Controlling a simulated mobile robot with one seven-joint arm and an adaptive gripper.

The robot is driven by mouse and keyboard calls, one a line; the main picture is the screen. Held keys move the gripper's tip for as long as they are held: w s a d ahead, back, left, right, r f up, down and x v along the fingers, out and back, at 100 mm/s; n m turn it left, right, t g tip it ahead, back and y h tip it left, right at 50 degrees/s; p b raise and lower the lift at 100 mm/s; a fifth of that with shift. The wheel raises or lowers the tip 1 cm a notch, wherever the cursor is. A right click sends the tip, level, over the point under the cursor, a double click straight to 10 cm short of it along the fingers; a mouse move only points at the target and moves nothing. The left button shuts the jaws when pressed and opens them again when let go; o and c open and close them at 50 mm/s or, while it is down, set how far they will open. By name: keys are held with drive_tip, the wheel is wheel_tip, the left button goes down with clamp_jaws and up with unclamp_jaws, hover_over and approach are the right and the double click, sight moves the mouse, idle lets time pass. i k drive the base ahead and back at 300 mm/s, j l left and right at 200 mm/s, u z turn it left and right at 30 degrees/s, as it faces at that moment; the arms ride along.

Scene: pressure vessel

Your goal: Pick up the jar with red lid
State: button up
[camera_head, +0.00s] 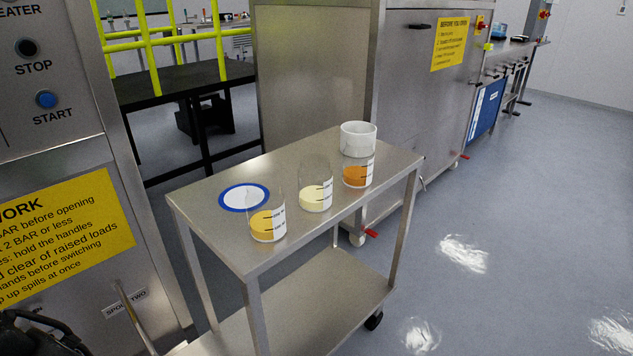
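No jar with a red lid shows in the head view. Three clear glass vessels with white labels stand in a row on the steel cart's top (212,215). The front left vessel (266,224) holds yellow-orange contents. The middle vessel (315,197) holds pale cream contents. The right vessel (356,175) holds orange contents. I see no coloured lid on any of them. A black jointed part at the lower left corner looks like my gripper (38,335). It is cut off by the frame, apart from the cart, and its fingers cannot be made out.
A white round pot (358,138) stands behind the right vessel. A blue-rimmed white disc (244,197) lies flat on the cart's left side. A steel panel with a yellow sign (70,235) stands at left. Steel cabinets are behind the cart. The floor (520,230) at right is clear.

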sight(315, 174)
drive_tip(key=i+l+u, duration=0.1)
drive_tip(key=l, duration=0.7)
drive_tip(key=i+l+u, duration=0.1)
drive_tip(key=i+l, duration=0.15)
drive_tip(key=l, duration=0.55)
drive_tip(key=i+l+u, duration=0.15)
drive_tip(key=l, duration=0.7)
drive_tip(key=l+u, duration=0.1)
drive_tip(key=l, duration=0.7)
drive_tip(key=i+j, duration=0.1)
drive_tip(key=j, duration=0.15)
drive_tip(key=i+j, duration=0.1)
drive_tip(key=j, duration=0.15)
